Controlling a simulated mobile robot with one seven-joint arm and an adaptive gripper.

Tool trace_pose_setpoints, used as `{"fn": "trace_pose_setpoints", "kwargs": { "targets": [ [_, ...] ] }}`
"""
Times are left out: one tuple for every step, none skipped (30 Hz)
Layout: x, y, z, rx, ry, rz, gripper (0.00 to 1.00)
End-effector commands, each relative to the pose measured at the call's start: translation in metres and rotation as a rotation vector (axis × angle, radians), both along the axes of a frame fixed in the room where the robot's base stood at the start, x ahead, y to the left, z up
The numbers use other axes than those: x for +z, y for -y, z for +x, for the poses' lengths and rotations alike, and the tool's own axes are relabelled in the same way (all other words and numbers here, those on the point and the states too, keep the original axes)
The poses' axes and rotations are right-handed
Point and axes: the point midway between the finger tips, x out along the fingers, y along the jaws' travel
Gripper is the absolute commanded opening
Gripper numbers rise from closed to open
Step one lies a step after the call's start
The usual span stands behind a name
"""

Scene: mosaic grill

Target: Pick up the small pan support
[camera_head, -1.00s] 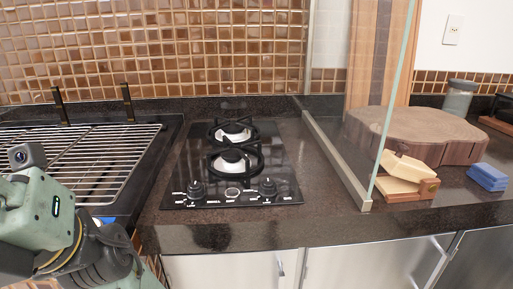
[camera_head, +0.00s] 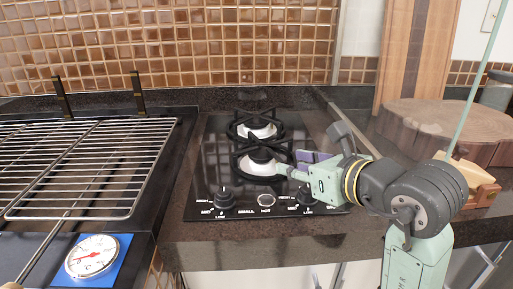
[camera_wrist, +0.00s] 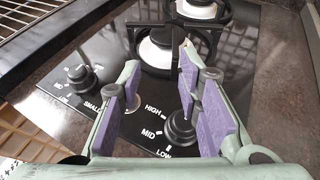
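Two round black pan supports sit on the black glass cooktop (camera_head: 215,180), the front one (camera_head: 236,165) and the rear one (camera_head: 230,131), each around a white burner with a dark cap. I cannot tell for sure which is the small one. My gripper (camera_head: 290,164) is at the right side of the front support, seemingly above the glass. In the wrist view my gripper (camera_wrist: 160,72) is open, its purple-padded fingers apart with nothing between them. The front burner (camera_wrist: 155,52) shows just beyond the fingertips; whether they touch its support I cannot tell.
Two control knobs (camera_head: 224,197) stand on the cooktop's front edge. A wire grill (camera_head: 90,165) with a thermometer (camera_head: 92,257) is at left. A glass panel (camera_head: 478,85), a round wooden block (camera_head: 440,125) and a small wooden item (camera_head: 480,188) are at right.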

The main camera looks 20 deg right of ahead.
Motion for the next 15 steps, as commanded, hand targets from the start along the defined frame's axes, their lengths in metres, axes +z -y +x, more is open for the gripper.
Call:
{"fn": "trace_pose_setpoints", "kwargs": {
  "targets": [
    [-0.003,0.008,-0.002,-0.027,-0.012,-0.003,0.32],
    [-0.004,0.011,-0.001,-0.039,-0.017,-0.005,0.32],
    [-0.007,0.013,0.003,-0.044,-0.021,-0.005,0.32],
    [-0.008,0.013,0.007,-0.047,-0.022,-0.004,0.32],
    [-0.01,0.012,0.011,-0.047,-0.023,-0.005,0.32],
    [-0.013,0.011,0.017,-0.047,-0.022,-0.003,0.32],
    [-0.015,0.01,0.022,-0.045,-0.022,-0.005,0.32],
    [-0.016,0.01,0.027,-0.045,-0.021,-0.004,0.32],
    [-0.018,0.009,0.032,-0.045,-0.021,-0.004,0.32],
    [-0.02,0.009,0.035,-0.046,-0.021,-0.004,0.32],
    [-0.021,0.008,0.038,-0.046,-0.02,-0.004,0.32],
    [-0.023,0.007,0.042,-0.044,-0.02,-0.005,0.32],
    [-0.023,0.007,0.043,-0.044,-0.02,-0.005,0.32],
    [-0.024,0.007,0.045,-0.045,-0.018,-0.006,0.32],
    [-0.024,0.007,0.047,-0.045,-0.018,-0.006,0.32]
  ]
}}
